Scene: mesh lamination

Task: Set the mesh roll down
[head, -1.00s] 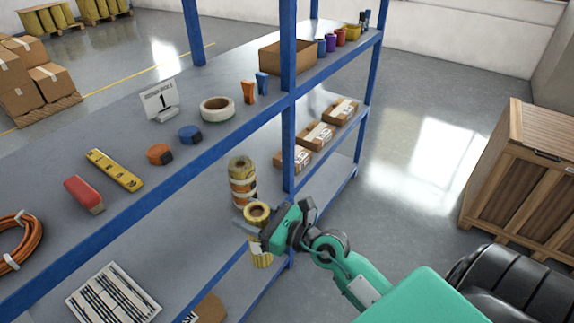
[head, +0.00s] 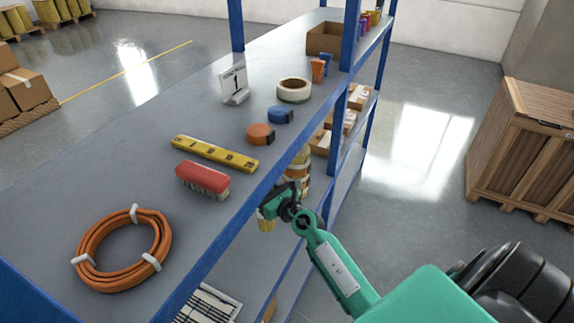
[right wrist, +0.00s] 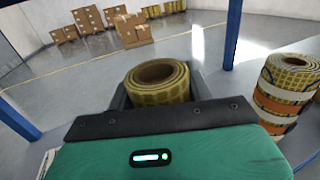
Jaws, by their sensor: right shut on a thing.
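The yellow mesh roll (right wrist: 158,82) stands upright between the fingers of my right gripper (right wrist: 158,90) in the right wrist view, and the gripper is shut on it. In the head view my right gripper (head: 278,205) is at the lower shelf level, beside the front edge of the top shelf. Only a small part of the held roll (head: 265,222) shows there. Other rolls stacked with orange and white bands (right wrist: 288,88) stand to the right of the gripper in the right wrist view. What lies under the held roll is hidden. My left gripper is not in view.
The top shelf (head: 110,180) carries an orange cable coil (head: 122,250), a red brush (head: 203,179), a yellow level (head: 214,153) and tape rolls. A blue post (head: 348,40) stands beyond my gripper. A wooden crate (head: 525,150) stands at the right.

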